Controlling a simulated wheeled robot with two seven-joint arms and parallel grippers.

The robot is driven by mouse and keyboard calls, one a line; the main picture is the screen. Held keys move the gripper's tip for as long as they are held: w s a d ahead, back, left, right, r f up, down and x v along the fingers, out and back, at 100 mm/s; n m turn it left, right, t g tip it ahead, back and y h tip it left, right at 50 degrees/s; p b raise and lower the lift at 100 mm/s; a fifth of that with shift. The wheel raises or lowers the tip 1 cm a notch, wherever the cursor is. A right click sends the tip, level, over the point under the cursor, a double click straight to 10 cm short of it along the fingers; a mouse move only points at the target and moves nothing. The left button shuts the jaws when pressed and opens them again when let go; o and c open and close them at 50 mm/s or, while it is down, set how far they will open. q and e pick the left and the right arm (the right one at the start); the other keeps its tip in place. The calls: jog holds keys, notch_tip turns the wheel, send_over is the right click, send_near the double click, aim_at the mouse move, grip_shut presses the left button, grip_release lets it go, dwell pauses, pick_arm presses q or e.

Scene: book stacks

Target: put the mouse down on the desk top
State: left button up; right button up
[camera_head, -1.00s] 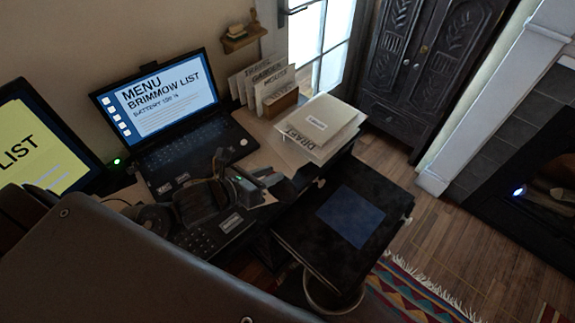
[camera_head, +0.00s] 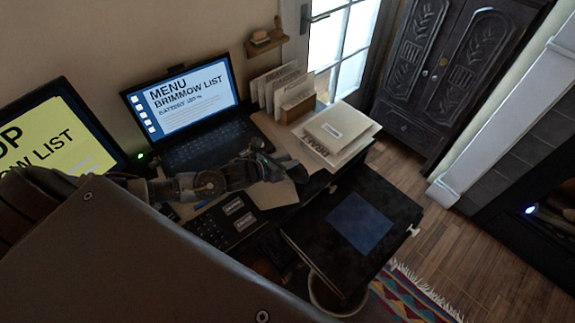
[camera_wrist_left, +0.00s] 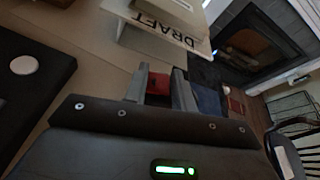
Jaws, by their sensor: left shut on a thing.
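My left gripper (camera_head: 283,168) reaches in from the left over the desk, in front of the laptop and left of the paper stack. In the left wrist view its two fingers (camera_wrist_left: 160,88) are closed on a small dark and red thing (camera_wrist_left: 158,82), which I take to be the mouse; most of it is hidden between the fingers. In the head view I cannot make out the mouse apart from the gripper. The tan desk top (camera_head: 283,192) shows bare beside and below the gripper; it also shows in the wrist view (camera_wrist_left: 95,75). My right gripper is not in view.
An open laptop (camera_head: 185,105) stands behind the gripper. A paper stack marked DRAFT (camera_head: 335,130) and a file holder (camera_head: 297,104) are at right. A black keypad device (camera_head: 228,220) sits in front. A dark surface with a blue square (camera_head: 358,222) lies lower right.

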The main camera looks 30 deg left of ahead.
pick_arm(q)
jog(key=shift+w+f, duration=0.15)
jog(key=shift+f, duration=0.15)
notch_tip(320, 180, down, 2)
jog(key=shift+f+p, duration=0.1)
jog(key=shift+p, duration=0.5)
jog(key=shift+f, duration=0.45)
jog(key=o, duration=1)
jog(key=shift+o, duration=0.2)
